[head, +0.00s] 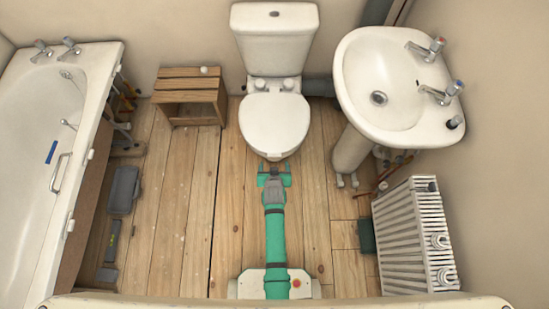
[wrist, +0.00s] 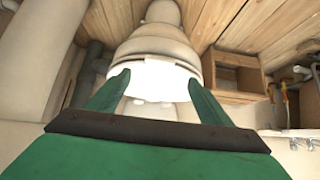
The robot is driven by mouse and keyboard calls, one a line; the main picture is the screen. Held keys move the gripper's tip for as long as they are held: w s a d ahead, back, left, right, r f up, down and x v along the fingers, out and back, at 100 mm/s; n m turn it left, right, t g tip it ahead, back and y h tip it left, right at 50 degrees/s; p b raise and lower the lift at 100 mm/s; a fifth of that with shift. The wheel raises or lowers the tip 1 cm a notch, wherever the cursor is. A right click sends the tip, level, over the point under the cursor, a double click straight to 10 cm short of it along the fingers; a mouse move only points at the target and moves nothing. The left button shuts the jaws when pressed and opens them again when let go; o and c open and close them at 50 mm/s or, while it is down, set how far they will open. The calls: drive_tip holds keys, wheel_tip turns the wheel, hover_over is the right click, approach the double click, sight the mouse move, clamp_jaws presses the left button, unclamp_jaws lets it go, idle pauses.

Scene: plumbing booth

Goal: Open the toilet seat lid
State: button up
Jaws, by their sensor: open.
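The white toilet (head: 274,60) stands against the back wall. Its lid (head: 275,125) is down and covers the bowl. My green gripper (head: 273,173) is just in front of the lid's front edge, centred on it, with its fingers pointing toward the toilet. In the wrist view, which looks inverted, the fingers of my gripper (wrist: 158,84) are spread apart, with the bright white lid (wrist: 160,82) between and beyond them. Nothing is held. I cannot tell the exact gap or height between the fingertips and the lid edge.
A wooden crate stool (head: 190,97) stands left of the toilet, and a bathtub (head: 45,130) fills the far left. A washbasin (head: 390,85) on a pedestal is at right, with a radiator (head: 410,235) in front. Tools lie by the tub. Floorboards (head: 190,190) are clear around my arm.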

sight(274, 155)
drive_tip(key=x, duration=0.9)
drive_tip(key=shift+w+f, duration=0.15)
drive_tip(key=shift+w, duration=0.05)
drive_tip(key=c, duration=1.5)
drive_tip(key=shift+a, duration=0.1)
